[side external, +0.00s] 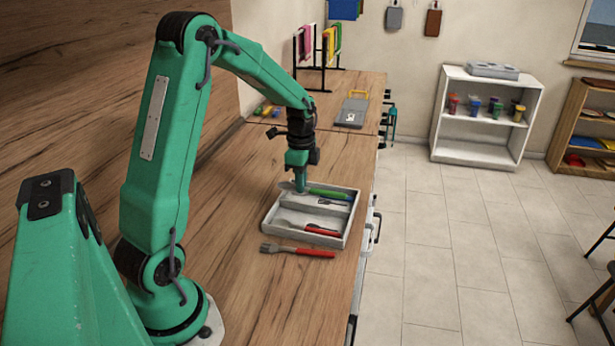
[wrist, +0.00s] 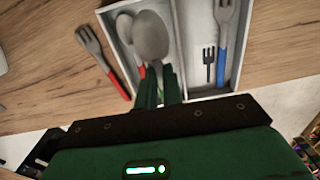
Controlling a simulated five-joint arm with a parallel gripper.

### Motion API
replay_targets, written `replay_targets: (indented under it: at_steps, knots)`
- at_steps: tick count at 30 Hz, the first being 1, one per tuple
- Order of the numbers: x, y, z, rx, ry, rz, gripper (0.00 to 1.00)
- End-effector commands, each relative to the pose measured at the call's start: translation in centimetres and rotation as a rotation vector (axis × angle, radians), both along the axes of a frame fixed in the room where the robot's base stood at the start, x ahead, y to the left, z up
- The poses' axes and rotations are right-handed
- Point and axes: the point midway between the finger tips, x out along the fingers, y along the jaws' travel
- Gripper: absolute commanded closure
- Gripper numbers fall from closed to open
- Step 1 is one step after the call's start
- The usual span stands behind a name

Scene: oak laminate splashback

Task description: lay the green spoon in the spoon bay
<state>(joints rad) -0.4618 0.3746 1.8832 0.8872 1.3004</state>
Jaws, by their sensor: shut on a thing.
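The green spoon, with a grey bowl and green handle (side external: 330,194), is gripped in my gripper (side external: 301,184), above the grey tray (side external: 345,238). In the wrist view its bowl (wrist: 151,38) is in front of my fingers (wrist: 160,88), over the left bay; my fingers hide its handle. That bay holds a red-handled spoon (wrist: 124,28), also visible in the near bay in the side view (side external: 322,232). The other bay has a fork mark (wrist: 209,65) and a blue-handled fork (wrist: 222,35). No spoon mark is visible.
A red-handled fork (side external: 297,250) lies on the wooden worktop beside the tray, also seen in the wrist view (wrist: 102,62). A grey board (side external: 352,112) and small coloured items (side external: 266,111) lie farther back. The worktop's front edge runs close by the tray's right side.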

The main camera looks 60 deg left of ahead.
Motion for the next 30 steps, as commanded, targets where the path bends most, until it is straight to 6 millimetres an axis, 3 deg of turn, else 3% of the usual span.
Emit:
replay_targets:
  at_steps: [21,30]
  knots:
    - [0.0,0.0,-6.1,-0.001,0.001,0.0,1.0]
    - [0.0,0.0,-7.7,0.0,0.0,0.0,1.0]
